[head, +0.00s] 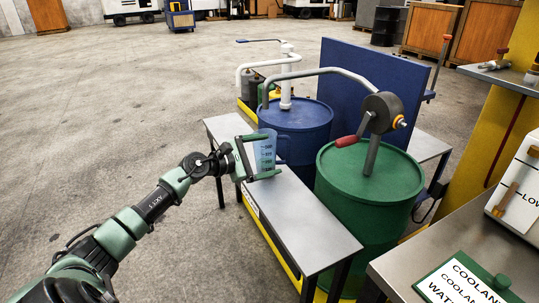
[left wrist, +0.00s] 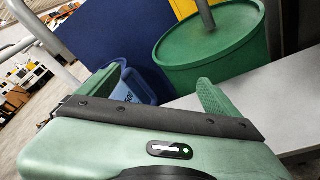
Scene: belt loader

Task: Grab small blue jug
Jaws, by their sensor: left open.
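The small blue jug (head: 265,152) is translucent, with dark level marks. It stands upright on a narrow grey bench, in front of the blue drum. In the left wrist view the jug (left wrist: 132,84) shows beyond my jaws, close to the left finger, with its lower part hidden. My left gripper (head: 272,156) is open at the jug, with one finger on either side of it in the head view. In the left wrist view the gripper (left wrist: 160,80) has a wide gap between its fingers; I cannot tell whether either touches the jug. My right gripper is not in view.
The grey bench (head: 307,225) is clear in front of the jug. A blue drum (head: 305,122) and a green drum (head: 368,182) with a crank pump (head: 380,112) stand close behind it. A metal table (head: 480,240) with a coolant sign (head: 462,282) is at lower right.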

